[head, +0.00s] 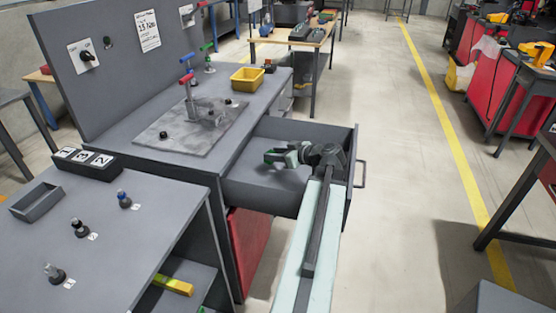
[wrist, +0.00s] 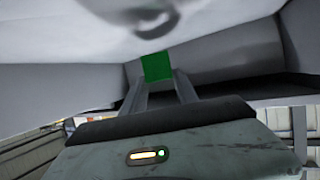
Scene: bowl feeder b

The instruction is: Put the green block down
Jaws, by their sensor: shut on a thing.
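My gripper (head: 277,158) reaches over the open grey drawer (head: 255,190) from its right side. In the wrist view the green block (wrist: 157,66) sits between the tips of my two fingers (wrist: 160,85), and the gripper is shut on it. In the head view a bit of green shows at the fingertips, but the block is mostly hidden by the gripper. I cannot tell whether the block touches the drawer floor.
A nearer table (head: 150,200) holds a small grey tray (head: 36,203) and several knobs. The aisle floor on the right (head: 410,130) is clear.

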